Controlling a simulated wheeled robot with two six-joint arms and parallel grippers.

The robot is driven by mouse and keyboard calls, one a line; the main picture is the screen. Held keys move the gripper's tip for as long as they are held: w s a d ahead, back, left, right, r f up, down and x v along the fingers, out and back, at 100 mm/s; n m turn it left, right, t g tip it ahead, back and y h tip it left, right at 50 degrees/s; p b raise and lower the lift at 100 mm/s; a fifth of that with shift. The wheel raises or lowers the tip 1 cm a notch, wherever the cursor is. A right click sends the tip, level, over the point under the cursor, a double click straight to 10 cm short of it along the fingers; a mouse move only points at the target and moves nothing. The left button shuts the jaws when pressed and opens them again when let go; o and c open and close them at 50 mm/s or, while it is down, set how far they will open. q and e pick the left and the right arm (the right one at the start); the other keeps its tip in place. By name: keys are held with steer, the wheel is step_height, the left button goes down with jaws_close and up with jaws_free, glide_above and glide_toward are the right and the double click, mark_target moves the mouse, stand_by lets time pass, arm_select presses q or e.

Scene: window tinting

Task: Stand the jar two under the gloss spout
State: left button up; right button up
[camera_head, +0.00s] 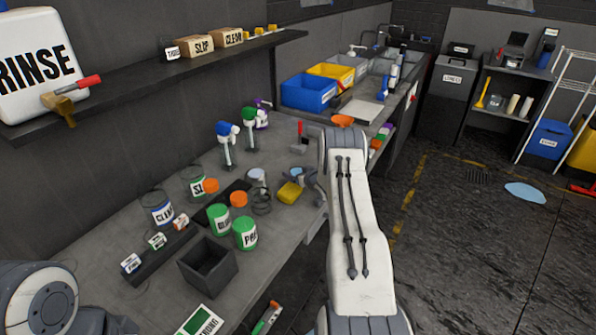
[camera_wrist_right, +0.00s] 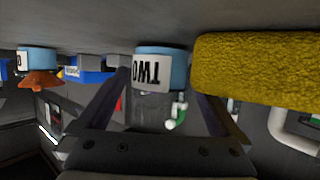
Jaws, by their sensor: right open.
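Jar two, a clear jar with a light blue band and a white "TWO" label (camera_wrist_right: 152,72), shows upside down in the right wrist view. It lies between and just beyond the fingers of my right gripper (camera_wrist_right: 160,115), which is open; I cannot tell whether they touch it. In the head view the right gripper (camera_head: 308,179) is at the bench edge, partly behind my arm, beside a small light blue item. Dispensers with blue (camera_head: 227,129), green (camera_head: 249,114) and purple (camera_head: 263,104) heads stand at the wall; I cannot read which is gloss. My left gripper is out of view.
A yellow sponge (camera_head: 290,193) lies close to the right gripper. Green-labelled cans (camera_head: 245,233), orange lids (camera_head: 238,198) and an open black box (camera_head: 208,266) crowd the nearer bench. A shelf (camera_head: 150,75) with a rinse jug (camera_head: 38,65) overhangs the bench.

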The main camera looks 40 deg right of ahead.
steer(key=shift+w+d+f, duration=0.1)
steer(key=shift+w, duration=0.05)
steer(key=c, duration=1.5)
